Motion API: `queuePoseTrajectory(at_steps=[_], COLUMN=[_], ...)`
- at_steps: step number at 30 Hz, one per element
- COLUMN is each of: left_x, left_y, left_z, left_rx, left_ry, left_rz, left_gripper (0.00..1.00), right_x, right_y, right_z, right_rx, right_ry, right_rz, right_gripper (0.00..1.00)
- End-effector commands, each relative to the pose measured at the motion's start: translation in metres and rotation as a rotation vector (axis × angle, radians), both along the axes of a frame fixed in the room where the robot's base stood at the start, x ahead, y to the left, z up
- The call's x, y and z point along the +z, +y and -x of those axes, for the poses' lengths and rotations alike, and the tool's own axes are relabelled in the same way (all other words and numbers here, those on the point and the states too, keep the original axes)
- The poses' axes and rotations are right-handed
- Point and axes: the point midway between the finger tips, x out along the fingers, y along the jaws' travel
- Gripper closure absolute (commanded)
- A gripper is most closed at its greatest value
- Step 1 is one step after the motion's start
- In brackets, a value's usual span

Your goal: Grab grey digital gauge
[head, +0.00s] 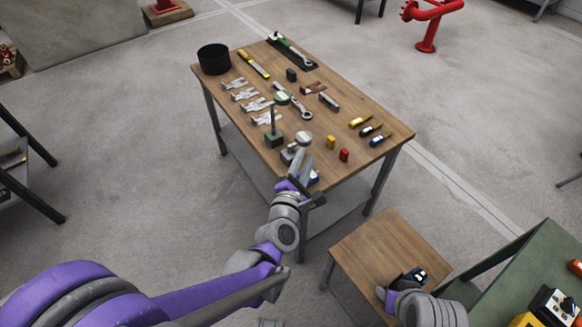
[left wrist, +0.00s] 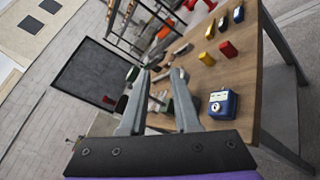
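My left gripper (head: 303,161) reaches over the near edge of the wooden workbench (head: 345,160). In the left wrist view its two grey fingers (left wrist: 160,73) are apart, with no object clearly held between them. A grey piece with a pale round face (head: 303,138), likely the grey digital gauge, sits on the bench just beyond the fingertips. Another grey part (head: 288,155) lies just left of the fingers. A blue gauge (left wrist: 222,104) with a white face stands right of the fingers in the left wrist view. My right gripper (head: 408,280) is over the small table, its fingers unclear.
A green-based stand (head: 273,133) with an upright rod is close left of the gauge. Yellow (head: 331,142) and red (head: 344,155) small blocks stand to the right. Silver brackets, wrenches and a black pot (head: 214,59) occupy the bench's far side. A small wooden table (head: 365,260) is nearer.

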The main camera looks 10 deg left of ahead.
Motion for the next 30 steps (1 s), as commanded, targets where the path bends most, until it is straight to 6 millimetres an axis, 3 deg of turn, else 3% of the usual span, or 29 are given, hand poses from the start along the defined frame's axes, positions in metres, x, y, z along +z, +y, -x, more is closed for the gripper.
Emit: queuePoseTrajectory(at_steps=[1,3,9,13,21,30], left_x=[-0.034,-0.061,-0.114,-0.124,-0.124,-0.129], left_y=[0.001,0.009,0.025,0.032,0.044,0.054], left_z=[-0.009,-0.015,-0.016,-0.023,-0.061,-0.090], left_rx=[0.067,0.159,0.331,0.369,0.371,0.370], left_ry=[-0.019,-0.050,-0.116,-0.133,-0.135,-0.135], left_rz=[0.168,0.383,0.759,0.834,0.838,0.836], left_gripper=[0.70,0.70,0.70,0.70,0.70,0.70], right_x=[-0.025,-0.040,-0.064,-0.067,-0.068,-0.075], right_y=[0.000,0.000,0.000,0.000,0.000,0.000], right_z=[-0.001,-0.002,-0.004,-0.005,-0.005,-0.006], right_rx=[0.000,0.000,0.000,0.000,0.000,0.000], right_ry=[0.009,0.014,0.022,0.023,0.023,0.026], right_rz=[0.000,0.000,0.000,0.000,0.000,0.000], right_gripper=[0.50,0.50,0.50,0.50,0.50,0.50])
